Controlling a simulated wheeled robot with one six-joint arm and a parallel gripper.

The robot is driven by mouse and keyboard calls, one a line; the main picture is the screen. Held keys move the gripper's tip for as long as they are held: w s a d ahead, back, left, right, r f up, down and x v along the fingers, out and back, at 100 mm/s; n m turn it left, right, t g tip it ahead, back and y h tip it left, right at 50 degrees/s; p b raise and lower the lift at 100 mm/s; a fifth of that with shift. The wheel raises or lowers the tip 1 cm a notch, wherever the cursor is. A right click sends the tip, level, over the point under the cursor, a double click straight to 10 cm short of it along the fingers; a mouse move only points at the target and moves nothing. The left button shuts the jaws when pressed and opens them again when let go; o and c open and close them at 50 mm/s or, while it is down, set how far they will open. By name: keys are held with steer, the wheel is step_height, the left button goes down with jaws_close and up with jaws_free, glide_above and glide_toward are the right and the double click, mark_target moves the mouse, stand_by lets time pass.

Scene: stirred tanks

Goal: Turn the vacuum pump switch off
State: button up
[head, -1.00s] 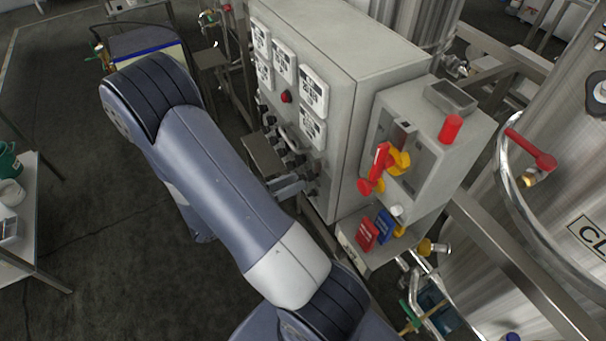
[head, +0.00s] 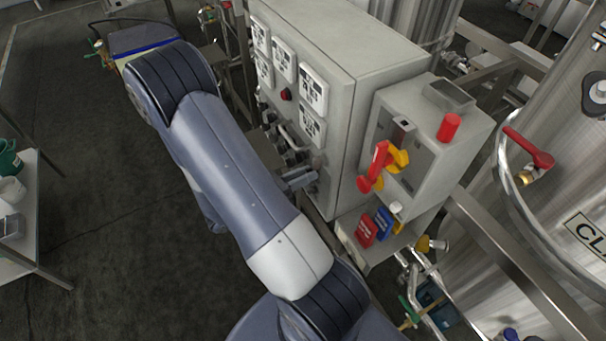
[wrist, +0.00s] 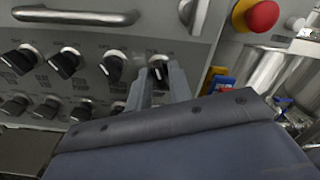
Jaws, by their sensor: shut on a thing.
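The grey control cabinet (head: 340,75) stands in the middle of the head view. Its front carries rows of black rotary switches, which show closely in the wrist view (wrist: 112,66). My gripper (wrist: 161,82) points at the panel, its fingers on either side of a black switch knob (wrist: 158,70) at the right end of the upper row. It is shut on this knob. The labels are too small or tilted to read, so I cannot tell which one names the vacuum pump. In the head view my gripper (head: 299,180) is at the lower panel front.
A red mushroom button (wrist: 262,16) sits right of the switches, and a metal handle (wrist: 75,16) is at upper left. A smaller box with a red-and-yellow switch handle (head: 377,163) adjoins the cabinet. Steel tanks (head: 560,200) stand at right. Open floor lies left.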

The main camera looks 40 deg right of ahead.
steer(key=shift+r+n+p, duration=0.15)
steer(key=shift+n+p, duration=0.25)
jaws_close()
steer(key=shift+n, duration=0.4)
steer(key=o, duration=0.6)
jaws_free()
steer(key=b+v, duration=0.2)
steer(key=v, duration=0.9)
steer(key=shift+s, duration=0.1)
steer(key=shift+d, duration=0.15)
